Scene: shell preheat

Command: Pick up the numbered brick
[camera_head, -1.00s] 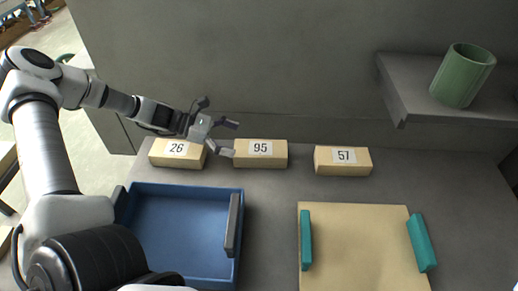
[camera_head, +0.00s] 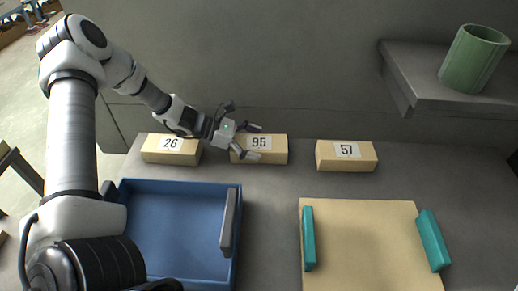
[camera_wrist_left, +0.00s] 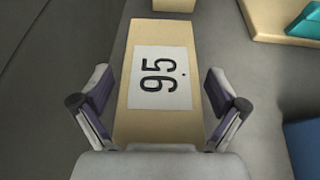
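Three tan bricks with white number labels stand in a row along the back wall. Brick 26 (camera_head: 185,158) is at the left, brick 95 (camera_head: 277,157) in the middle, brick 57 (camera_head: 345,157) at the right. My left gripper (camera_head: 252,142) is open over the left part of brick 95, partly hiding it. In the left wrist view, brick 95 (camera_wrist_left: 165,75) lies lengthwise between the two spread fingers, with room on both sides. Whether the fingertips are below its top is hard to tell. My right gripper is not in view.
A blue tray (camera_head: 170,186) stands front left, with a dark grey bar at its right side. A tan board (camera_head: 370,250) with two teal bars (camera_head: 309,238) lies front right. A shelf with a green cup (camera_head: 473,60) juts out at the upper right.

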